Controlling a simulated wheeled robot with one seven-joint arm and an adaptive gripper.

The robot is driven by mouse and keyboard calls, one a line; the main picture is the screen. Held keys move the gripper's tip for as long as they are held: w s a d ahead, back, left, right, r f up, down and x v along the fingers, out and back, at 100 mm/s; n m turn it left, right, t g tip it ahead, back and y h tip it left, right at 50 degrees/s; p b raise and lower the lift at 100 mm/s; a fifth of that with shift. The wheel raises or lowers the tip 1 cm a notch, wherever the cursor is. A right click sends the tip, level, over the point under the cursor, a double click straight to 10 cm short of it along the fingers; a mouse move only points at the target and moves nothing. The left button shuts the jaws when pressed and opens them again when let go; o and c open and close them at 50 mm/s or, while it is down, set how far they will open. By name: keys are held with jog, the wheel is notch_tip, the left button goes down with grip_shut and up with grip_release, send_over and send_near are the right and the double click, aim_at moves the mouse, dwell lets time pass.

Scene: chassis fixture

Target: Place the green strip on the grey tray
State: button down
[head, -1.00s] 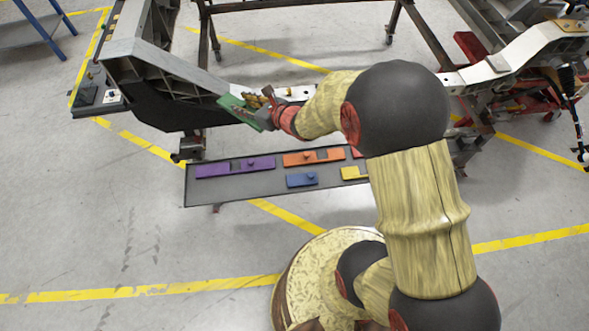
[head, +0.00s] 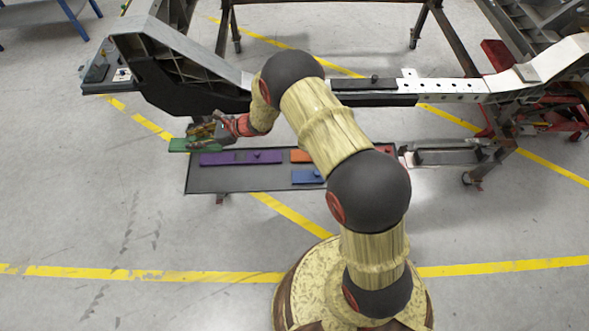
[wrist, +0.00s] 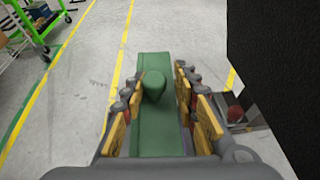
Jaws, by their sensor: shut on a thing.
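The green strip (head: 193,145) is a flat bar with a round knob. My gripper (head: 212,131) is shut on it, and the wrist view shows the fingers (wrist: 155,100) on both sides of the knob of the green strip (wrist: 154,65). In the head view the strip shows at the back left corner of the dark grey tray (head: 215,184); its height above the tray is hard to tell. The tray holds a purple strip (head: 225,159), an orange strip (head: 299,156) and a blue strip (head: 305,176). My arm hides the tray's right part.
The chassis frame, with its black side (head: 178,98), stands just behind the tray; its dark face (wrist: 275,65) fills the wrist view's right side. A lighter grey shelf (head: 445,146) is at right. The floor (head: 90,215) at left is clear.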

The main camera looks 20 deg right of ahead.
jog(key=shift+s+a+f+n+g, duration=0.15)
jog(key=shift+a+f+n+g, duration=0.2)
jog(key=shift+a+f, duration=0.55)
jog(key=s+d+f+b, duration=0.3)
jog(key=s+d+f, duration=0.2)
jog(key=s+d, duration=0.2)
jog(key=b, duration=0.2)
send_over(234, 179)
jog(key=f, duration=0.4)
jog(key=shift+w+a, duration=0.15)
jog(key=shift+a, duration=0.05)
jog(key=shift+d+f, duration=0.1)
jog(key=shift+f, duration=0.2)
jog(key=f, duration=0.1)
jog(key=f+b, duration=0.1)
jog(key=f, duration=0.1)
jog(key=shift+s+d+f, duration=0.15)
jog(key=shift+s+f, duration=0.1)
jog(key=shift+r, duration=0.1)
jog(key=c, duration=1.4)
grip_release()
